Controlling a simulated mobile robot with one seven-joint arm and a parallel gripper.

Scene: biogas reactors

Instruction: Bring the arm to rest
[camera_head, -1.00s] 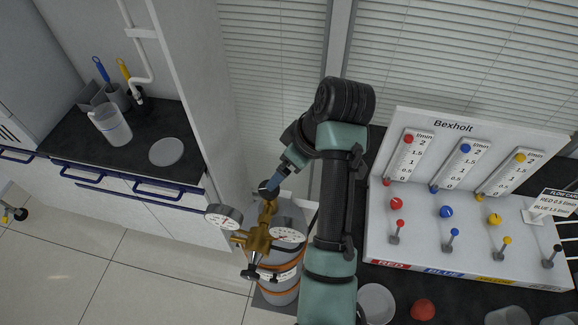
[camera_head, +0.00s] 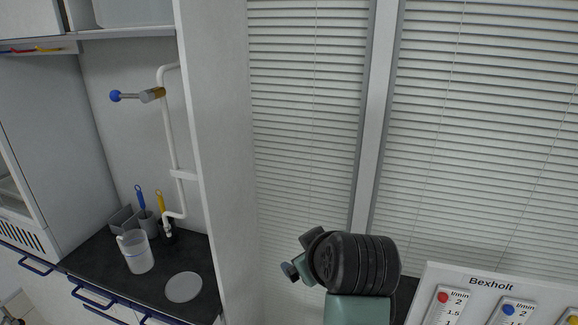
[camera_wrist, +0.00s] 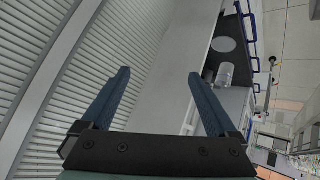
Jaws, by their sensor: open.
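My gripper (camera_wrist: 160,95) shows in the wrist view with its two blue fingers spread apart and nothing between them. Behind the gap are a pale wall panel and the window blinds. In the head view my arm stands at the lower middle, with its black joint and teal link in front of the blinds. The fingers are mostly hidden there behind the arm; only a small part of the wrist end shows at the joint's left.
The Bexholt flow panel (camera_head: 480,285) is at the lower right, partly cut off. At left, a dark counter (camera_head: 95,265) holds a jug (camera_head: 137,252) and a round disc (camera_head: 183,287). A blue-knobbed valve (camera_head: 140,96) is on the wall. Space before the blinds is free.

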